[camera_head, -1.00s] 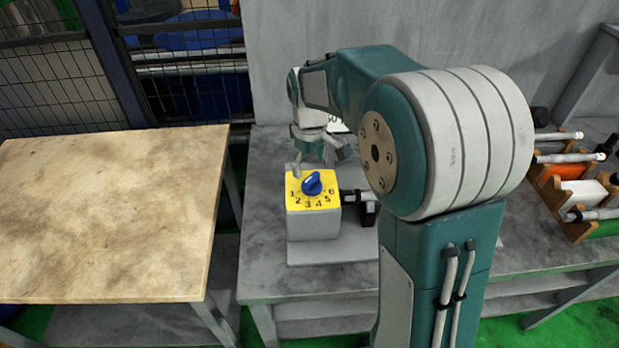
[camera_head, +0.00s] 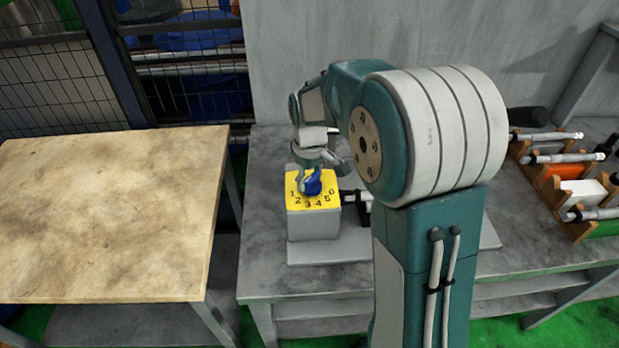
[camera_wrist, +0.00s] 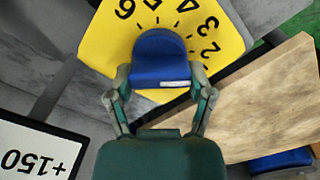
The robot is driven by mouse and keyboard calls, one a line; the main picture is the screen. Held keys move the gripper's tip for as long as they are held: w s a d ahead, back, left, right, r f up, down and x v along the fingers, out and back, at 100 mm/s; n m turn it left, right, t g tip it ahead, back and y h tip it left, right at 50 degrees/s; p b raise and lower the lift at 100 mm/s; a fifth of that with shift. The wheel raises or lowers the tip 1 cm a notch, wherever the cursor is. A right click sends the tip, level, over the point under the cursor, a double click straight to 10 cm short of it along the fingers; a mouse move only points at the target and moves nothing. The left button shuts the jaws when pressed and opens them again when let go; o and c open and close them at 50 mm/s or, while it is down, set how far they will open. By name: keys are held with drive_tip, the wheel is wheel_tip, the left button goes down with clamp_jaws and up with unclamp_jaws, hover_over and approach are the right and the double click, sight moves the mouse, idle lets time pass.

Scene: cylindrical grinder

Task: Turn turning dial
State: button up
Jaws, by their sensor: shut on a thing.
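The blue turning dial (camera_head: 313,184) sits on a yellow numbered plate (camera_head: 322,201) on top of a grey box (camera_head: 313,224). My gripper (camera_head: 311,180) is down at the dial, with a finger showing on its left side. In the wrist view the dial (camera_wrist: 160,62) stands between the two fingers of my gripper (camera_wrist: 160,88), one on each side, shut on it. A white mark shows on the dial's near edge. The numbers 2 to 6 are readable on the plate (camera_wrist: 106,40) there; the 1 is partly covered.
A wooden table (camera_head: 110,210) stands at the left, with a gap before the grey workbench (camera_head: 262,270). A rack (camera_head: 575,185) with several tools stands on the bench at the right. A sign reading +150 (camera_wrist: 35,150) shows in the wrist view. A grey wall rises behind the bench.

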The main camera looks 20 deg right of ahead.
drive_tip(key=shift+s+f+n, duration=0.1)
drive_tip(key=shift+f+n, duration=0.1)
drive_tip(key=shift+n, duration=0.1)
drive_tip(key=shift+s+a+f+n, duration=0.1)
drive_tip(key=shift+n, duration=1.2)
drive_tip(key=shift+s+n, duration=0.1)
drive_tip(key=shift+n, duration=1.2)
drive_tip(key=o, duration=1.1)
drive_tip(key=shift+w, duration=0.15)
